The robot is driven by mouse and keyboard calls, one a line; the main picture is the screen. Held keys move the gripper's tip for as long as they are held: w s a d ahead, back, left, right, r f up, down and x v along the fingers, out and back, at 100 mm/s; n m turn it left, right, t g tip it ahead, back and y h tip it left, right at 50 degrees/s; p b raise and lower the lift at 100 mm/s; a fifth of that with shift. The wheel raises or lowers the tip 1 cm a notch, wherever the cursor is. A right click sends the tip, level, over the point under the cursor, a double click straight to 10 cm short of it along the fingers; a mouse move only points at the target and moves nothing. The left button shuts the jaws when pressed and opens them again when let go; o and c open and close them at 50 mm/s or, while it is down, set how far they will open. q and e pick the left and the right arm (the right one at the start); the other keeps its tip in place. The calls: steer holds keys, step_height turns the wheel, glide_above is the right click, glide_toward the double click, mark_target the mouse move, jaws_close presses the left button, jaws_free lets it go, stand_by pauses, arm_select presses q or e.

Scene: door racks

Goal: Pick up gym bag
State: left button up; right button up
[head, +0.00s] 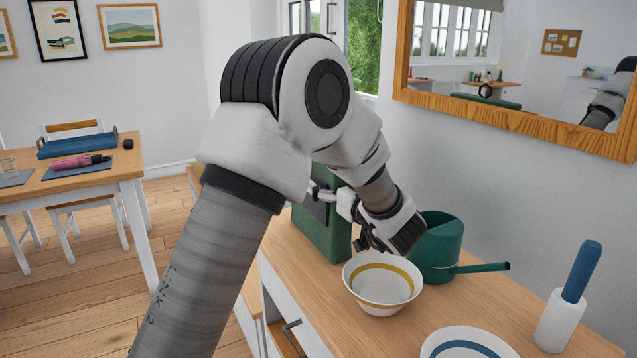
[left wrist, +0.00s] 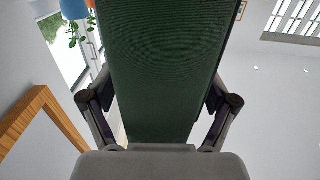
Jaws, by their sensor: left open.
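A dark green, boxy thing, which looks like the gym bag (head: 337,238), stands on the wooden sideboard, partly hidden behind my left arm. In the left wrist view the green bag (left wrist: 158,70) fills the middle of the picture. My right gripper is not in view.
On the sideboard (head: 455,300), a white bowl with a yellow band (head: 383,290) and a green watering can (head: 436,245) stand close to the bag. A plate (head: 468,345) and a blue-and-white upright item (head: 560,320) are nearer. A framed mirror (head: 520,118) hangs behind.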

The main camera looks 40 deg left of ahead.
arm_select(q)
steer(key=shift+w+a, duration=0.1)
steer(key=shift+a, duration=0.1)
steer(key=shift+d, duration=0.2)
steer(key=shift+c, duration=1.4)
steer(key=c, duration=1.1)
steer(key=shift+r, duration=0.1)
